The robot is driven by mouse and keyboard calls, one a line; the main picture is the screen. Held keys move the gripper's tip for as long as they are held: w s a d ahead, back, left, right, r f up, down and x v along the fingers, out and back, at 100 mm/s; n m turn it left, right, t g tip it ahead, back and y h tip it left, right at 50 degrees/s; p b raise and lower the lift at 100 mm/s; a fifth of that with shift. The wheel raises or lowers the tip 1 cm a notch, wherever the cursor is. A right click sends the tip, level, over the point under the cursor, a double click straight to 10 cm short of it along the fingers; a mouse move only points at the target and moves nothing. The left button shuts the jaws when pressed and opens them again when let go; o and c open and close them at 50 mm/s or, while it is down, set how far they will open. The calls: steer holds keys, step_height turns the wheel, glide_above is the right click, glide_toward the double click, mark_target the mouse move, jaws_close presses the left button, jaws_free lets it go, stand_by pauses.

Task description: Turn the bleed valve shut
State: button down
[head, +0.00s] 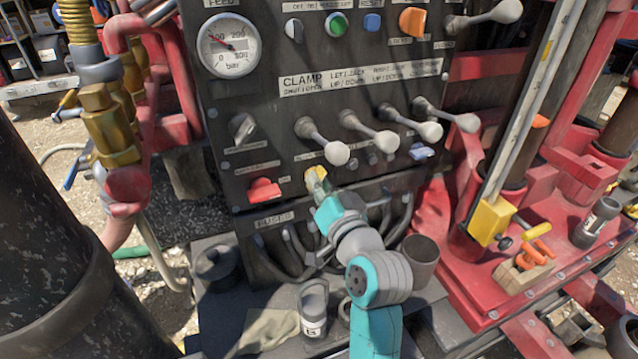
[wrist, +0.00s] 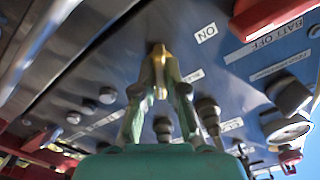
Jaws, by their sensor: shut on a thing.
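The bleed valve shows as a small yellow handle (head: 317,172) low on the dark control panel (head: 240,120), right of a red switch. In the wrist view the brass-yellow handle (wrist: 160,55) stands out from the panel. My gripper (head: 319,182) reaches up to it from below, and my teal arm comes from the bottom of the head view. In the wrist view the two fingers of my gripper (wrist: 160,88) are closed on the handle from both sides. The fingertips partly hide the handle, and its exact angle is hard to tell.
A red switch (head: 264,190) sits just left of the valve. Several ball-ended levers (head: 325,142) stick out above it. Hoses (head: 290,250) hang below. A dark cup (head: 420,260) and a labelled bottle (head: 313,310) stand below the panel near my arm.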

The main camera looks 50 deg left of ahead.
steer(key=n, duration=0.6)
steer(key=shift+n, duration=0.4)
stand_by(0.3)
steer(key=c, duration=1.2)
jaws_free()
steer(key=shift+d, duration=0.1)
steer(key=v, duration=1.2)
